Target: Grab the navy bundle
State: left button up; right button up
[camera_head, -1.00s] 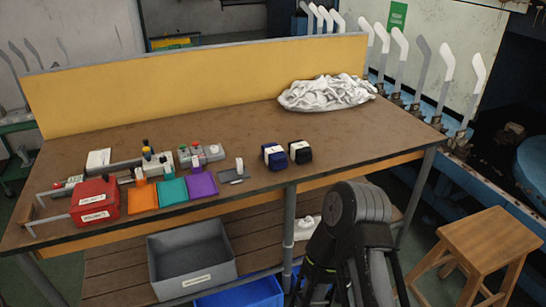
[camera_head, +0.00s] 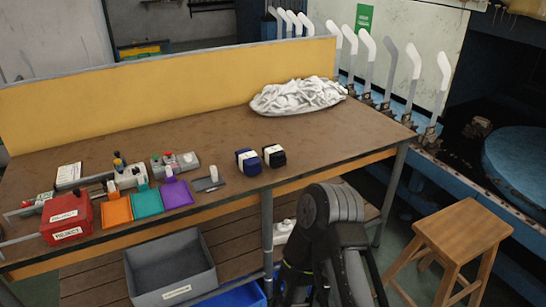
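Two small dark bundles with pale bands sit side by side on the brown workbench (camera_head: 330,135), right of its middle. The left one is the navy bundle (camera_head: 246,166), which looks blue. The right one is a black bundle (camera_head: 279,160). They are close together near the bench's front edge. One of my arms shows at the bottom right, in front of the bench and below its top. Its gripper cannot be made out. My other arm is out of view. Nothing touches the navy bundle.
A red box (camera_head: 67,218), orange (camera_head: 118,210), teal (camera_head: 147,202) and purple (camera_head: 177,193) trays stand at the left. A white cloth heap (camera_head: 298,96) lies at the back. A grey bin (camera_head: 172,275) is below. A wooden stool (camera_head: 464,235) stands right. The bench's right side is clear.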

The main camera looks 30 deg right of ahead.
aim_at(248, 162)
jog(key=i+j, duration=0.15)
jog(key=i, duration=0.85)
jog(key=z, duration=2.45)
